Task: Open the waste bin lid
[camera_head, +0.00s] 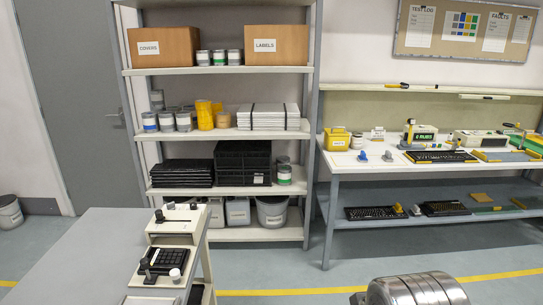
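A small grey bin or bucket (10,213) with a pale label stands on the floor at the far left, beside the door. It is cut off by the picture's left edge. I cannot tell whether it is the waste bin or whether a lid is on it. A second grey bucket (272,214) stands on the bottom shelf of the rack. My gripper is not in view.
A grey-topped bench (75,260) with small devices fills the lower left. A shelf rack (220,71) stands behind it, and a workbench (350,167) with keyboards is at right. A rounded metal body (415,291) shows at bottom right. The floor between is clear.

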